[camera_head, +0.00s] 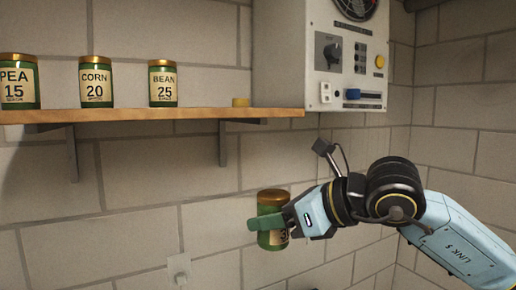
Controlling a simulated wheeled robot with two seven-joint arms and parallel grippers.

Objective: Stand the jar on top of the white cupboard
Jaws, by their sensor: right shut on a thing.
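A green jar with a brown-gold lid (272,197) and a cream label is held in my right gripper (268,224), below the shelf and in front of the block wall. The gripper is shut around the jar's body, and its green finger crosses the front, hiding most of the label. The jar looks upright and clear of any surface in view. My right arm reaches in from the right. My left gripper is not in view. No white cupboard top can be made out in this view.
A pale control box (318,60) hangs at the shelf's right end, above my arm.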

